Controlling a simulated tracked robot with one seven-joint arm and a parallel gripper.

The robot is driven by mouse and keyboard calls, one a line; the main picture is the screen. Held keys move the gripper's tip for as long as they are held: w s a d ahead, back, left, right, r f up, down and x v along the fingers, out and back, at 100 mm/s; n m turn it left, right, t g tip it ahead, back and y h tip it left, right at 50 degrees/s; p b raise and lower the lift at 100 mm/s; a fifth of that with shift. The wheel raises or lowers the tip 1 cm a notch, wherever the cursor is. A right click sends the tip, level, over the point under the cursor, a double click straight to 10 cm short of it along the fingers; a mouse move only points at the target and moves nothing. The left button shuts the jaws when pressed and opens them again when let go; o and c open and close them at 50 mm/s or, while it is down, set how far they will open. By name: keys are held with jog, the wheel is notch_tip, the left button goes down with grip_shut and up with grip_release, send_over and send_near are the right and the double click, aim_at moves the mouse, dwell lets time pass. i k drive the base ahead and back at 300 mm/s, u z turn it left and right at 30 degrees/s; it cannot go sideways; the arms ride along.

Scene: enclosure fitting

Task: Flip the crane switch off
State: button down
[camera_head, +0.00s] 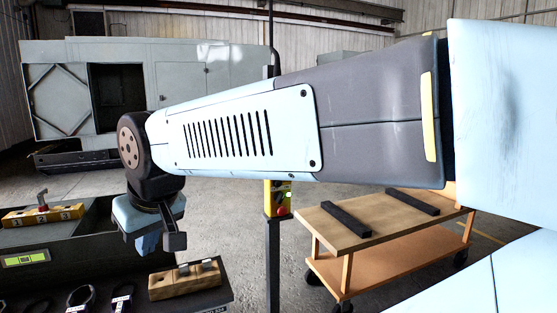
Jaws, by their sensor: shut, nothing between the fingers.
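No label for a crane switch can be read. A yellow control box (278,199) with a red button is on a dark upright post right of my gripper. Another yellow block (42,215) marked 1, 2, 3, with a grey and red upright piece on top, sits at the left; I cannot tell which is the crane switch. My gripper (175,241) points down above the dark bench, apart from both yellow boxes. It is shut and empty. My arm crosses the middle of the view and hides part of the post.
A wooden block (185,280) with metal pieces lies on the dark bench under my gripper, beside several dark rings. A green-lit display (25,259) is at left. A wooden cart (385,240) with two black bars stands right. Grey floor lies between. A large machine (180,75) stands behind.

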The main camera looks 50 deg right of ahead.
aim_at(278, 197)
jog(key=u, duration=2.8)
jog(key=i, duration=0.1)
jog(key=z, duration=4.35)
jog(key=i, duration=0.45)
jog(key=u, duration=0.2)
jog(key=k, duration=0.45)
jog(key=z, duration=0.2)
